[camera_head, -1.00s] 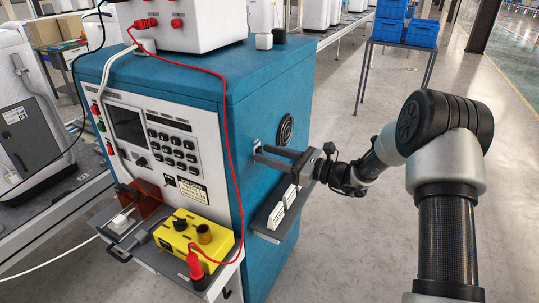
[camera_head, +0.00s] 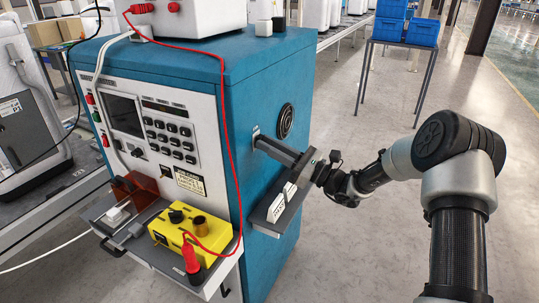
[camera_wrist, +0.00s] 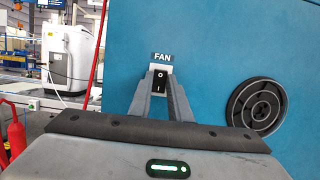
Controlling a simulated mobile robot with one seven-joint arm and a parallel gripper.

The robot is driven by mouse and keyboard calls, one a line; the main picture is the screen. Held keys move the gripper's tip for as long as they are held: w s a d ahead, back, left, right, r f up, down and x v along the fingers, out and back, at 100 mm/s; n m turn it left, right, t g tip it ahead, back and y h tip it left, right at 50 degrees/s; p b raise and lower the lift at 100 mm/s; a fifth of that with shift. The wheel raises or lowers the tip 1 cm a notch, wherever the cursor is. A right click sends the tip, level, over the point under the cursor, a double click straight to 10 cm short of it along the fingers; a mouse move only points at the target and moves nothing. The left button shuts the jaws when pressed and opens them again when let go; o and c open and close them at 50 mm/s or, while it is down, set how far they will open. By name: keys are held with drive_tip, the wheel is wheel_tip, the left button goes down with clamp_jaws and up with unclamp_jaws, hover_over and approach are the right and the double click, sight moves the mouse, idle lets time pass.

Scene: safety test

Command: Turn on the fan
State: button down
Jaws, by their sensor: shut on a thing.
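I cannot tell whether the fan is turning.
A grey side shelf (camera_head: 262,214) holding white labelled blocks (camera_head: 281,203) is just below my gripper. A yellow box (camera_head: 205,233) with a red plug sits on the front shelf. A red cable (camera_head: 225,110) hangs down the cabinet's corner.

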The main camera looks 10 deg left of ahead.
idle(0.3)
drive_tip(key=c, duration=1.6)
unclamp_jaws()
drive_tip(key=shift+c, duration=0.2)
drive_tip(key=shift+d, duration=0.1)
drive_tip(key=v, duration=1.7)
drive_tip(key=shift+f, duration=0.3)
